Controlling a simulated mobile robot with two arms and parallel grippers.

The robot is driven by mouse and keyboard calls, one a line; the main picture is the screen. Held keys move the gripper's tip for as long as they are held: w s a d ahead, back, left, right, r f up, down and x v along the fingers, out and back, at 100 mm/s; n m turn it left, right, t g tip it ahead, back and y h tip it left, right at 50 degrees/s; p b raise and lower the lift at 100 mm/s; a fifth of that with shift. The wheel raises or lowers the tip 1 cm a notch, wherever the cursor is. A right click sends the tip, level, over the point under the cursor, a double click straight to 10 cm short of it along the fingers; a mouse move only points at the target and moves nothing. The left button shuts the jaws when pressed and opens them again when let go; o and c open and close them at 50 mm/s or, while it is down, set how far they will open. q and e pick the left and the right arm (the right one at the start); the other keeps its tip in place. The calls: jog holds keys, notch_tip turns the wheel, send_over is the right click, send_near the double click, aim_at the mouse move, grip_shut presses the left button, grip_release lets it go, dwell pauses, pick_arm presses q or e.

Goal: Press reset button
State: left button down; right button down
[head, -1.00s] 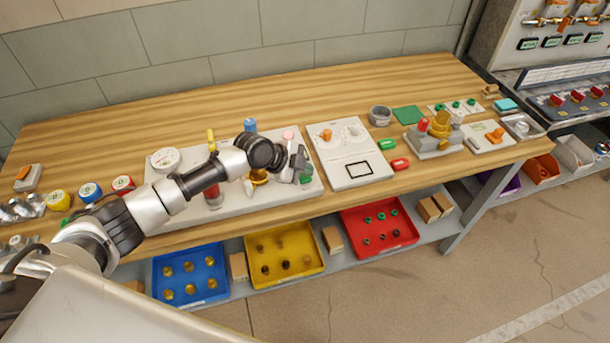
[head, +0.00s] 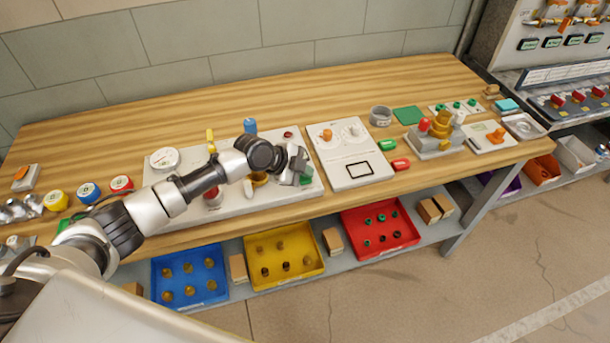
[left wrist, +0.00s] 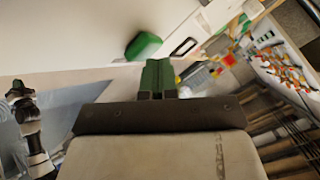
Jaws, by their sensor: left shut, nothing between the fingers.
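A pale panel (head: 245,207) on the wooden bench carries a white gauge, coloured valve parts, a small dark red round lamp or button (head: 288,134) and a green button (head: 306,180) at its right end. Which one is the reset button cannot be read. My left gripper (head: 301,169) is over the panel's right end, shut and empty, right at the green button; contact cannot be made out. In the left wrist view the shut green-padded fingers (left wrist: 158,72) are just beside a rounded green piece (left wrist: 143,45). My right gripper does not show.
A second pale panel (head: 350,150) stands close to the right of the gripper, with green (head: 386,145) and red (head: 401,165) pieces beside it. A blue knob (head: 250,125) stands behind the wrist. Blue, yellow and red trays lie on the shelf below.

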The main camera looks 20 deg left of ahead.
aim_at(305, 179)
pick_arm(q)
jog(key=shift+r, duration=0.1)
jog(key=shift+r+p, duration=0.55)
jog(key=shift+r, duration=0.25)
jog(key=shift+r+p, duration=1.65)
jog(key=shift+r, duration=0.9)
jog(key=shift+f, duration=0.1)
